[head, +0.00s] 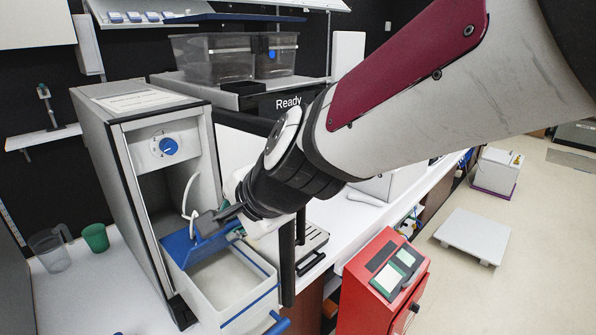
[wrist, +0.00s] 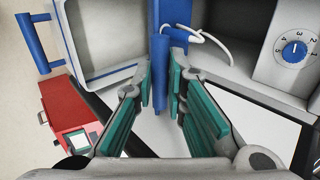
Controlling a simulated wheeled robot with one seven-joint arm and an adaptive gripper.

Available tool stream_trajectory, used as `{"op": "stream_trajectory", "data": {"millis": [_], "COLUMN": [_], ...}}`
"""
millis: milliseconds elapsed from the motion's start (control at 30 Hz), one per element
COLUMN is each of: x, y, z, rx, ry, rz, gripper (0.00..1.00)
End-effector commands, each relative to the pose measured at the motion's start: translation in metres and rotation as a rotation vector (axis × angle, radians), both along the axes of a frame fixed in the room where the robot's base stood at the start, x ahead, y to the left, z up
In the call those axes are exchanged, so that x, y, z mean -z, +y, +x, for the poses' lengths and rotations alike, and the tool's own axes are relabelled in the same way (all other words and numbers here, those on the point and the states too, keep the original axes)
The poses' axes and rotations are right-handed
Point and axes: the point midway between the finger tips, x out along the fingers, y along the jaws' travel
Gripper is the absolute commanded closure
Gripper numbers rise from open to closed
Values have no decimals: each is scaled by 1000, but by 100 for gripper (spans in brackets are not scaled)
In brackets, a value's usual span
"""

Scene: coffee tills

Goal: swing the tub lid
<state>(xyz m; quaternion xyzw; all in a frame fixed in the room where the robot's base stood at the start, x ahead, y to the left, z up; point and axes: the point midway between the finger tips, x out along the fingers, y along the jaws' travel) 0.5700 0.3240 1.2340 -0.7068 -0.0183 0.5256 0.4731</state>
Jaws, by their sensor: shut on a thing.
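The tub (head: 262,313) is a pale open box with blue trim, at the lower left of the head view in front of a grey cabinet. It also shows at the upper left of the wrist view (wrist: 94,84). The blue tub lid (head: 192,246) stands raised on edge at the tub's cabinet side, and the tub's inside is visible. In the wrist view the lid (wrist: 160,72) is seen edge-on between the fingers. My gripper (head: 226,213) is shut on the lid's edge; its teal-padded fingers (wrist: 163,85) lie on either side of it. My wrist hides part of the counter behind.
The grey cabinet (head: 94,122) with a blue dial (head: 168,146) stands close behind the tub. A white looped cord (head: 189,196) hangs beside the lid. A red box (head: 376,298) stands at the lower right. A clear jug (head: 49,250) and green cup (head: 95,238) are at left.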

Motion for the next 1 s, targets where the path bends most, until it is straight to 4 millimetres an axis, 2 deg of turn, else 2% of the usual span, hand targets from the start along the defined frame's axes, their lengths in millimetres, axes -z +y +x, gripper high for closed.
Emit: {"op": "stream_trajectory", "data": {"millis": [300,767,1000], "x": [21,23,39], "y": [-15,-19,-25], "z": [-13,-16,-21], "rx": [-3,-1,-2], "ry": [-2,-2,-1], "rz": [0,1,0], "gripper": [100,100,100]}}
